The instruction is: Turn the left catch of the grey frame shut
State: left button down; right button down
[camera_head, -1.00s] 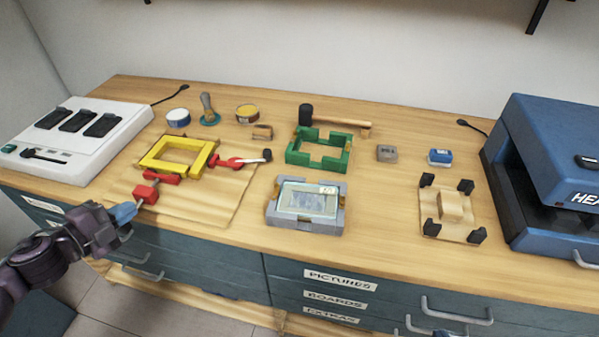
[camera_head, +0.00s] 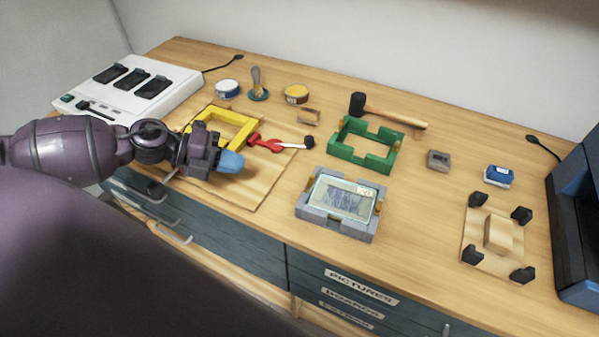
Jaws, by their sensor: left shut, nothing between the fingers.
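The grey frame (camera_head: 312,215) lies on the bench in the middle of the view, with a framed picture (camera_head: 343,199) under glass in it. A small brass-coloured catch (camera_head: 309,186) shows at its left side and another (camera_head: 377,208) at its right side. They are too small to tell whether they are turned shut. My left gripper (camera_head: 231,162) has blue fingertips, which are shut and empty. It hangs over the wooden board by the yellow frame, to the left of the grey frame and apart from it. My right gripper is not in view.
The yellow frame (camera_head: 243,126) and a red clamp (camera_head: 266,144) are beside my left gripper, which hides part of the board (camera_head: 250,193). A green frame (camera_head: 348,155) and a mallet (camera_head: 402,118) are behind the grey frame. Bare bench lies right of it.

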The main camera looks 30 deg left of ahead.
pick_arm(q)
jog(key=shift+d, duration=0.1)
jog(key=shift+w+d+f, duration=0.3)
jog(key=shift+w+d, duration=0.05)
jog(key=shift+d, duration=0.1)
send_near(310, 183)
jog(key=x, duration=0.4)
jog(key=shift+w+d, duration=0.15)
jog(key=shift+w, duration=0.45)
jog(key=shift+x, duration=0.95)
jog(key=shift+r, duration=0.1)
jog(key=shift+w+m+g+b, duration=0.15)
jog(key=shift+m+g+b, duration=0.3)
jog(key=shift+b, duration=0.25)
jog(key=shift+d+m+g+h, duration=0.1)
jog(key=shift+m+g+h, duration=0.15)
jog(key=shift+h, duration=0.05)
jog(key=shift+w+b, duration=0.1)
jog(key=shift+b, duration=0.4)
